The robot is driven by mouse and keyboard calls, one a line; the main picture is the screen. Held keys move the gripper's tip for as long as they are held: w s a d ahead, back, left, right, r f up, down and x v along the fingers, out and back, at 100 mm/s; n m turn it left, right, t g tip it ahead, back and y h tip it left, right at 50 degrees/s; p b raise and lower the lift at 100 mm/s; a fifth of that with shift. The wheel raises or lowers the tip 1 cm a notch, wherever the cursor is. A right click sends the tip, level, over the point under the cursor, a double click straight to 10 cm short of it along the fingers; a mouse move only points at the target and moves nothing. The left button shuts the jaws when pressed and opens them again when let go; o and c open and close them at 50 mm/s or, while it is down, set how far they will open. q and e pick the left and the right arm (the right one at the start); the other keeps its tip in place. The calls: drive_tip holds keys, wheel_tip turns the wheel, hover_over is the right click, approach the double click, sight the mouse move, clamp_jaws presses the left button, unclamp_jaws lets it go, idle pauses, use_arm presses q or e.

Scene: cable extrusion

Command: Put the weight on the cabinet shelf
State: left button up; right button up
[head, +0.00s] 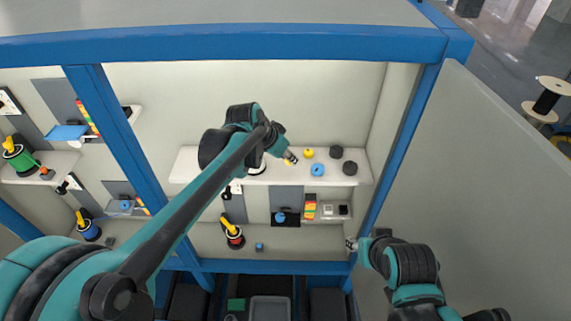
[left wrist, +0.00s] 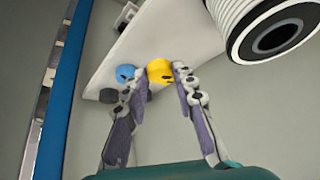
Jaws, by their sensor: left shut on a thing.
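My left gripper (head: 291,158) is over the upper cabinet shelf (head: 215,170). In the left wrist view its fingers are apart with a yellow weight (left wrist: 160,71) between the tips, and the gripper is shut on it. A small yellow patch shows at the tips in the head view. Whether the weight touches the shelf cannot be told.
On the shelf, a blue piece (head: 317,170) and two dark pieces (head: 336,152) (head: 350,168) stand to the right. A white and black roll (head: 257,167) is left of the gripper. Blue posts (head: 120,150) frame the cabinet.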

sight(290, 171)
use_arm(q)
drive_tip(key=shift+a+f, duration=0.15)
drive_tip(key=shift+a, duration=0.1)
wheel_tip(290, 171, down, 4)
drive_tip(key=shift+w+d+f, duration=0.1)
drive_tip(key=shift+w, duration=0.05)
drive_tip(key=shift+s, duration=0.2)
drive_tip(key=o, duration=1)
drive_tip(key=shift+w, duration=0.1)
